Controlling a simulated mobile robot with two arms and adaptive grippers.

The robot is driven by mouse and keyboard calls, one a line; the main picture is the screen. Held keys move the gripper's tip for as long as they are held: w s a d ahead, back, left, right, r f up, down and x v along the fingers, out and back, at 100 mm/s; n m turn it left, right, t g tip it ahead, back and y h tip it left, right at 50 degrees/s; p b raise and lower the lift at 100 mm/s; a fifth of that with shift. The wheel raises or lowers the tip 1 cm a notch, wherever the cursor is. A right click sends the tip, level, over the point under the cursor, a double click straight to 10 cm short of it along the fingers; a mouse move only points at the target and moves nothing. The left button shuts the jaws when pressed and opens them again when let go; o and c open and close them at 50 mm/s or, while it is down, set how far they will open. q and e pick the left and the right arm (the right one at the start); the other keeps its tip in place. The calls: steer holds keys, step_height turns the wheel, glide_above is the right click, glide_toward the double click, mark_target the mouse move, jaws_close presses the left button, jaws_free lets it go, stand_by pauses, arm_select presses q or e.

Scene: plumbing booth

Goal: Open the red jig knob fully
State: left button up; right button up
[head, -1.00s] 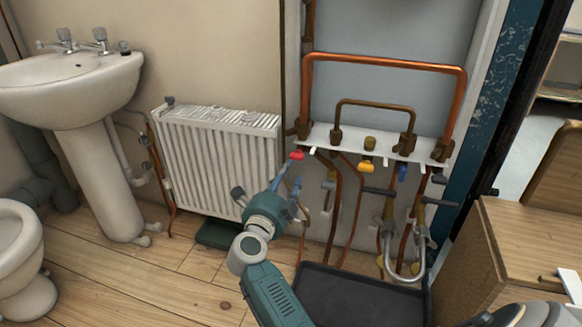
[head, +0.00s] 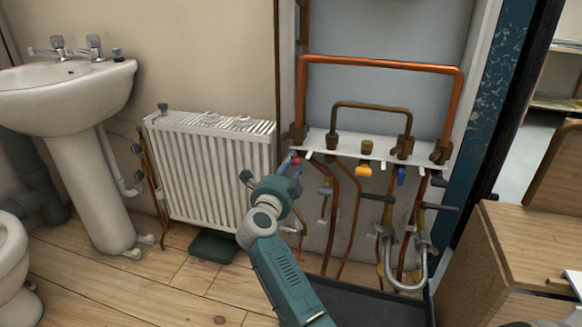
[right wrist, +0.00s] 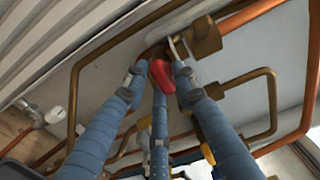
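The red jig knob (head: 295,160) is at the left end of the white jig plate (head: 320,143), below the copper pipework. In the right wrist view the red knob (right wrist: 162,76) shows between the fingertips of my right gripper (right wrist: 160,72). One finger is on each side of it and a third is below it in the picture. The fingers are spread, with the knob in the gap; I cannot tell whether they touch it. In the head view my right gripper (head: 291,168) reaches up to the knob and partly hides it. My left gripper is not in view.
A yellow knob (head: 364,170) and a blue knob (head: 401,175) sit to the right under the plate. Copper pipes and grey-handled valves hang below. A white radiator (head: 210,170) stands left, a black tray (head: 370,303) lies below, and a wooden cabinet (head: 525,240) stands right.

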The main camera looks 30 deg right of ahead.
steer(key=shift+f, duration=0.1)
jaws_close()
